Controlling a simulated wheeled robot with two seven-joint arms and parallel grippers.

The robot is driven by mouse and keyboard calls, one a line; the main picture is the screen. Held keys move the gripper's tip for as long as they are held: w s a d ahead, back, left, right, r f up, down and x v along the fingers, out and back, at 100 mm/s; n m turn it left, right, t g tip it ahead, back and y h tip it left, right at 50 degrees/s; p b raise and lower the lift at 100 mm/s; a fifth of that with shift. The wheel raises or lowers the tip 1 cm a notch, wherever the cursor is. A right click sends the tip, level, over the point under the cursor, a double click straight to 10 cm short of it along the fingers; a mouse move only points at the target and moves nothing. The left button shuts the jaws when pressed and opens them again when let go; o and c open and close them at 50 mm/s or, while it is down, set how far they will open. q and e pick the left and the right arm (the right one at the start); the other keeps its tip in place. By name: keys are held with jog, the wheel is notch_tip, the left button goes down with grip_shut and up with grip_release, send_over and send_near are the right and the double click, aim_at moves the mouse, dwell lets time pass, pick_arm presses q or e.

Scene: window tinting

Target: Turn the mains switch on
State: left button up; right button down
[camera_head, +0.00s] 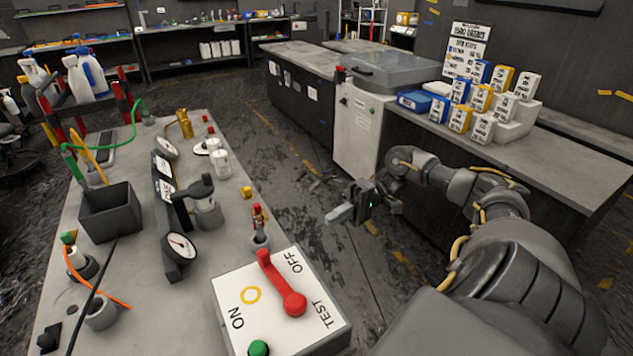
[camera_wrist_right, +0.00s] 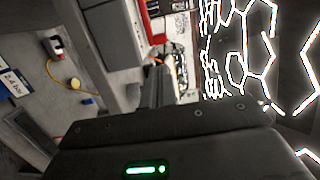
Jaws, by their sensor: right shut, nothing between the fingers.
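The mains switch is a white box (camera_head: 235,293) at the near end of the left bench in the head view. Its top is marked ON, OFF and TEST. A red lever (camera_head: 280,283) on it has its round knob by TEST and its other end toward OFF. A yellow ring marks the side by ON, and a green button (camera_head: 258,348) sits at the front edge. My right gripper (camera_head: 338,214) is shut and empty, over the aisle to the right of and beyond the box, apart from it. My left gripper is not in view.
A gauge (camera_head: 180,246), a dark bin (camera_head: 110,212) and a small red-topped valve (camera_head: 259,225) stand on the bench beyond the box. A right-hand counter (camera_head: 560,165) carries several yellow, blue and white boxes. The aisle floor between them is mostly free.

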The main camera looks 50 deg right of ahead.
jog(key=r+h, duration=0.1)
jog(key=r+h+b, duration=0.1)
jog(key=a+r+h, duration=0.1)
jog(key=r, duration=0.1)
jog(key=shift+w, duration=0.35)
jog(key=p, duration=0.3)
send_near(268, 252)
jog(key=a+f, duration=0.1)
jog(key=w+a, duration=0.1)
jog(key=a+f, duration=0.1)
jog(key=shift+w+a+f, duration=0.35)
jog(key=shift+w, duration=0.05)
jog(key=shift+p+x, duration=0.4)
jog(key=shift+x, duration=0.5)
jog(key=shift+r, duration=0.1)
